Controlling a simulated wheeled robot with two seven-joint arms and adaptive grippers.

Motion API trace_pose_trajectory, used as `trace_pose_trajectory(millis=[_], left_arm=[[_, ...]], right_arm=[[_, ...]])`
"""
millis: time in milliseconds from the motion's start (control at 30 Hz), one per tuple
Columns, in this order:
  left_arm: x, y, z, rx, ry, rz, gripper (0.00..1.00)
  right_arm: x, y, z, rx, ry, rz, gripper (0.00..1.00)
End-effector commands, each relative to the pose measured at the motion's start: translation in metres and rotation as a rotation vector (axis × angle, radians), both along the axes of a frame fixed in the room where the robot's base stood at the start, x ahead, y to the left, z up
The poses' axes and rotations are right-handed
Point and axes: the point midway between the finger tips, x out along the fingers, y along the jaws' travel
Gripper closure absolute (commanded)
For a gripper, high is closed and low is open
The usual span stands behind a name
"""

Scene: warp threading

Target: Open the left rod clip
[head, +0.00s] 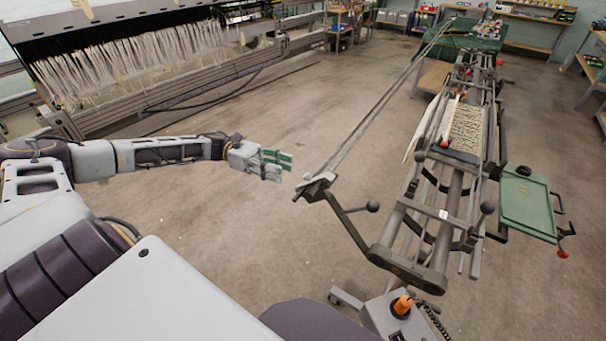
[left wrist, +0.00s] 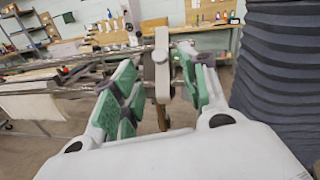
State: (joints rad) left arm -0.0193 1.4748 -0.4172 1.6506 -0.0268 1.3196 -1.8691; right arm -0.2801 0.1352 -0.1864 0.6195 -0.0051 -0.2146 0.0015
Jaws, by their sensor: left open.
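The left rod clip (head: 316,184) is a small grey bracket at the near end of the long thin rods (head: 372,112), on an arm of the threading machine. I cannot tell whether it is open or shut. My left gripper (head: 280,165) has green-padded fingers and is just left of the clip, apart from it and pointing towards it. In the left wrist view, my left gripper (left wrist: 158,80) is open and empty. A grey upright bracket (left wrist: 162,66), which looks like the clip, shows beyond and between its fingers. My right gripper is not in view.
The threading machine (head: 430,225) stands on the right, with a black-knobbed lever (head: 371,206) near the clip and a green tray (head: 527,205) at its side. A warp frame with hanging white threads (head: 140,60) stands at the back left. The floor (head: 240,225) between is clear.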

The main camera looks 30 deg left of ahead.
Motion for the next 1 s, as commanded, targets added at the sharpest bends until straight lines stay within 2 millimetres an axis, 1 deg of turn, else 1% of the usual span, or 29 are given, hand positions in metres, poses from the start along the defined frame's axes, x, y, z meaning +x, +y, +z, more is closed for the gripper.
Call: trace_pose_trajectory(millis=[33, 300, 500, 700, 1000], left_arm=[[0.001, -0.008, 0.0, -0.003, -0.001, -0.003, 0.56], [0.006, -0.043, 0.001, -0.004, -0.003, -0.001, 0.56], [0.009, -0.064, 0.001, -0.003, 0.0, -0.002, 0.56], [0.011, -0.073, 0.0, -0.001, -0.001, 0.0, 0.56], [0.011, -0.074, 0.0, -0.001, 0.0, 0.0, 0.56]], right_arm=[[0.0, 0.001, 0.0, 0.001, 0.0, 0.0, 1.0], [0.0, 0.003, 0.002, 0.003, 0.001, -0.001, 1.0], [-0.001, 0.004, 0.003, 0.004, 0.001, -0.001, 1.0], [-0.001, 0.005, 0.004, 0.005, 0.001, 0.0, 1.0], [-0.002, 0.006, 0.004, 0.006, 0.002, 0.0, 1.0]])
